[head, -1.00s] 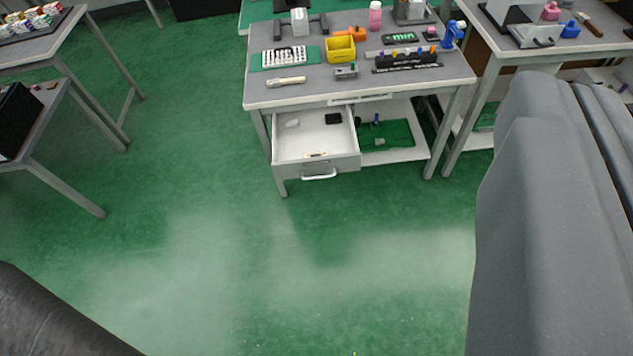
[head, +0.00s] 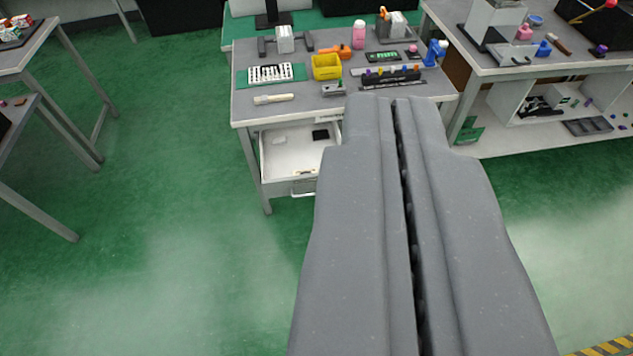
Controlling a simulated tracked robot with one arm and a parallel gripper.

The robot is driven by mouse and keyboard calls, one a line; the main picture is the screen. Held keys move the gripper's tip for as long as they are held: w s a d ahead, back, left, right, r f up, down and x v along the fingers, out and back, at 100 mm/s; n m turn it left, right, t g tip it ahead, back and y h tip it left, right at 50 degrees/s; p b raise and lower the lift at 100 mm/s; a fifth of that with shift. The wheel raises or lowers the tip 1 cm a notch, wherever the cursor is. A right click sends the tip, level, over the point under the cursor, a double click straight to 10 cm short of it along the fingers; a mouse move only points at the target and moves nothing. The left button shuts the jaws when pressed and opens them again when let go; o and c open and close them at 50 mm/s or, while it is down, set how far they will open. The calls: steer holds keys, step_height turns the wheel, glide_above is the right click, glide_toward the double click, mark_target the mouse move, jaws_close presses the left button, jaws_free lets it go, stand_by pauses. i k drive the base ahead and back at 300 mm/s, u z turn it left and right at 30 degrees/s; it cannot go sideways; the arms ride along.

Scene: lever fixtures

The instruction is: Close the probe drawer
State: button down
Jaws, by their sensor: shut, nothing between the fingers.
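The probe drawer (head: 282,162) is a white drawer pulled out from under the grey-topped workbench (head: 300,112). A small black item and a few light items lie in it. Its front with the handle (head: 303,187) is partly hidden behind my gripper. My gripper (head: 393,98) is large in the foreground, its two grey fingers together with only a thin dark gap between them. It holds nothing. Its tips overlap the bench's front edge in the picture, to the right of the drawer. I cannot tell the distance, but it does not visibly touch the drawer.
The bench top carries a yellow bin (head: 326,67), a probe rack (head: 390,77) and other small items. Another bench (head: 490,66) stands to the right, with open shelves. Grey tables stand at the left edge. The green floor (head: 170,200) before the drawer is clear.

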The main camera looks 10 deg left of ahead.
mark_target(299, 152)
steer(key=u, duration=0.05)
steer(key=i, duration=1)
steer(key=z, duration=0.05)
